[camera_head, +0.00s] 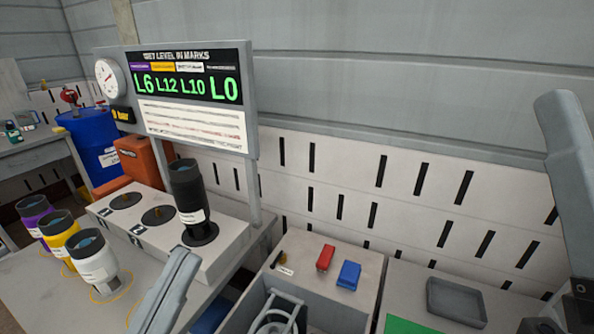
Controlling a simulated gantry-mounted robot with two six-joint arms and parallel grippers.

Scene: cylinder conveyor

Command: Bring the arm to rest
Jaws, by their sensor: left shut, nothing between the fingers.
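My left gripper (178,275) reaches in from the bottom edge, in front of the white station block. Its grey fingers are together and empty, apart from the cylinders. A black cylinder (185,185) stands upright on the right-hand dark round seat of the white station block (215,262). A grey part of my right arm shows at the right edge. My right gripper cannot be made out.
Purple (35,212), yellow (56,227) and white (93,262) cylinders stand on the table at left. The level board (190,95) rises behind. A grey tray (457,300) lies to the right.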

